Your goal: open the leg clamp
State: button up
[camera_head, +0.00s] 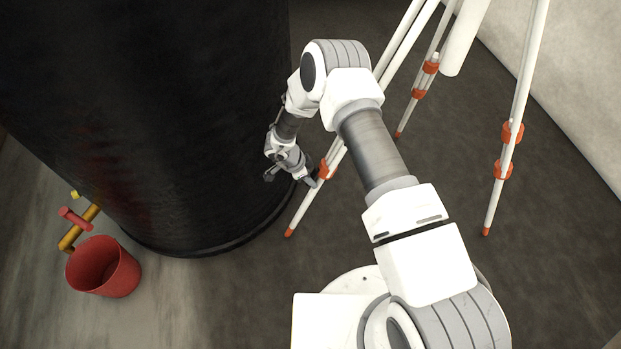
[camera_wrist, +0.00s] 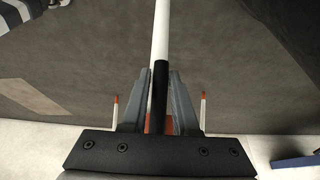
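The tripod's nearest white leg (camera_head: 304,208) slants down to an orange foot beside the black cylinder. Its orange leg clamp (camera_head: 325,170) sits low on this leg, partly hidden by my gripper (camera_head: 291,180). In the wrist view my gripper (camera_wrist: 161,76) has its two grey fingers apart, one on each side of a black bar (camera_wrist: 160,95), which looks like the clamp's lever. The white leg (camera_wrist: 161,30) runs on behind the bar. Orange of the clamp (camera_wrist: 171,125) shows between the finger bases. I cannot tell whether either finger touches the bar.
The large black cylinder (camera_head: 150,120) stands close left of my gripper. Two other tripod legs with orange clamps (camera_head: 512,132) stand to the right. A red bucket (camera_head: 103,268) and a yellow pipe with a red handle (camera_head: 75,217) are at lower left. Floor between the legs is clear.

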grip_shut()
jog(key=shift+w+d, duration=0.15)
jog(key=shift+d, duration=0.1)
dwell(0.8)
